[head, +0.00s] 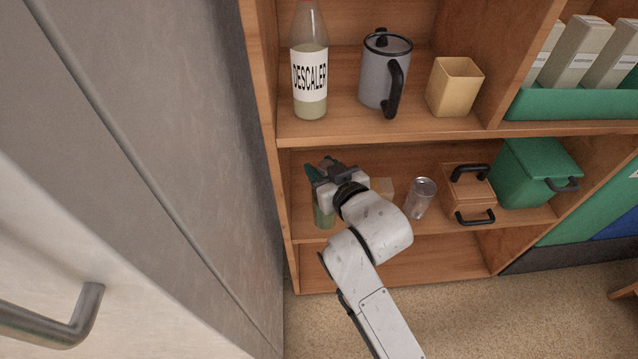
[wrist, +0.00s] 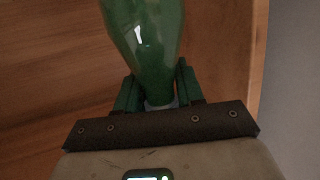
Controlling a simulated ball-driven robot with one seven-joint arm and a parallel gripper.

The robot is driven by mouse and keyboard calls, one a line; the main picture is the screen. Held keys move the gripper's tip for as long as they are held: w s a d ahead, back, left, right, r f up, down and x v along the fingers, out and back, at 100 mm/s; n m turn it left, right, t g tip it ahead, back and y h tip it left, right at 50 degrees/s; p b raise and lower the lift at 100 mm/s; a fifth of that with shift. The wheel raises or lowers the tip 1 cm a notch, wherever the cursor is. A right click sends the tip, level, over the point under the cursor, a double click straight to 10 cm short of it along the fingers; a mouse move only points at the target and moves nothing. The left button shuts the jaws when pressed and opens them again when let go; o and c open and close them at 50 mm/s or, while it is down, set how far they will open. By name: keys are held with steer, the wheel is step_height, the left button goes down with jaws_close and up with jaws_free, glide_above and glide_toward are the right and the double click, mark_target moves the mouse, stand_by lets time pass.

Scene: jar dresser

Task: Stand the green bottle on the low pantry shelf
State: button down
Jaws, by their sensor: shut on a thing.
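My gripper (head: 325,170) is over the left end of the low shelf (head: 450,219) in the head view. It is shut on the green bottle (head: 323,217), whose lower part shows below the gripper. In the wrist view, the green bottle (wrist: 146,35) stands out between the two fingers of my gripper (wrist: 160,92), with its narrow end between them. The bottle looks about upright at the shelf's left side. Whether its base touches the shelf board I cannot tell. My wrist hides part of the bottle in the head view.
The shelf above holds a descaler bottle (head: 310,62), a grey jug (head: 384,72) and a yellow cup (head: 455,88).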

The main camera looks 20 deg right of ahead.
steer(key=shift+w+f+b, duration=0.35)
steer(key=shift+f+b, duration=0.05)
steer(key=shift+f, duration=0.5)
steer(key=shift+w+f+b, duration=0.4)
steer(key=shift+f, duration=0.55)
steer(key=shift+w+f+b, duration=0.35)
steer(key=shift+f+b, duration=0.05)
steer(key=shift+f, duration=0.65)
steer(key=c, duration=0.7)
jaws_free()
steer(key=p+v, duration=0.3)
steer(key=v, duration=0.9)
